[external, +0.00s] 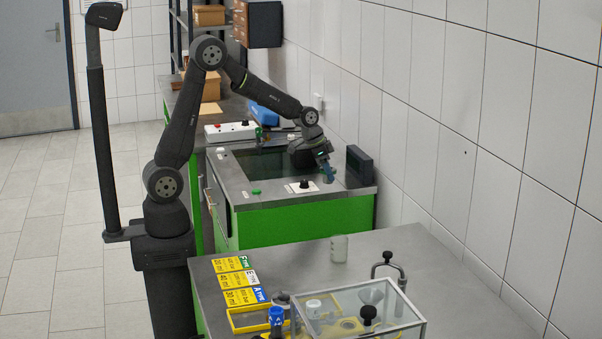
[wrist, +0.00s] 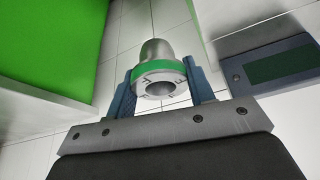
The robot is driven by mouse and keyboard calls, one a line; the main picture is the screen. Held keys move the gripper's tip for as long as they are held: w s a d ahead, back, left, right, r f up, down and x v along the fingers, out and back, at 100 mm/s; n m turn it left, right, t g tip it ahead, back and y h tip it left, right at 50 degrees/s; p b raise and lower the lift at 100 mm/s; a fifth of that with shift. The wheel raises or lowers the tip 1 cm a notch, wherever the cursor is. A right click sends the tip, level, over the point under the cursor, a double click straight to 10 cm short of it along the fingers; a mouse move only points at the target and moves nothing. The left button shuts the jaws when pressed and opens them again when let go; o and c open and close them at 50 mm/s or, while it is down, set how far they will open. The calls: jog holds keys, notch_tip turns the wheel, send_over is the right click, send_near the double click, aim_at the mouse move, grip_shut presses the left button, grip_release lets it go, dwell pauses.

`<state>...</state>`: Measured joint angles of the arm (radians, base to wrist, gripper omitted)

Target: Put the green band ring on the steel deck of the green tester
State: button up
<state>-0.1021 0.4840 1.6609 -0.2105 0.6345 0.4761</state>
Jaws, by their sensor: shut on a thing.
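My gripper (wrist: 160,82) is shut on the green band ring (wrist: 158,68), a grey metal piece with a green band around it and an open bore facing the camera. Both blue fingers press on its sides. In the external view my gripper (external: 327,174) points down over the right part of the steel deck (external: 328,196) of the green tester (external: 300,221). The ring cannot be made out clearly there, so its gap to the deck cannot be told.
A white plate with a black knob (external: 303,185) and a green button (external: 256,191) sit near the deck's front edge. A black box (external: 360,165) stands at its right. A dark recess (external: 262,164) lies behind. The front bench (external: 430,250) holds a clear case (external: 370,300).

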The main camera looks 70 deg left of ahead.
jog(key=s+d+f+n, duration=0.1)
jog(key=s+f, duration=0.2)
jog(key=f, duration=0.3)
jog(key=s+d+f+n+y, duration=0.1)
jog(key=s+f, duration=0.1)
jog(key=f, duration=0.3)
jog(key=s+d+f+n, duration=0.1)
jog(key=s+f, duration=0.2)
jog(key=f, duration=0.3)
notch_tip(320, 180, up, 27)
jog(key=n+g+y, duration=0.1)
jog(key=n+y, duration=0.2)
jog(key=n, duration=0.6)
send_over(274, 165)
jog(key=s+d, duration=0.1)
jog(key=d, duration=0.1)
notch_tip(274, 165, down, 12)
jog(key=shift+s+d, duration=0.1)
jog(key=shift+d, duration=0.05)
jog(key=shift+a+f, duration=0.35)
jog(key=shift+a, duration=0.1)
jog(key=shift+f, duration=1.9)
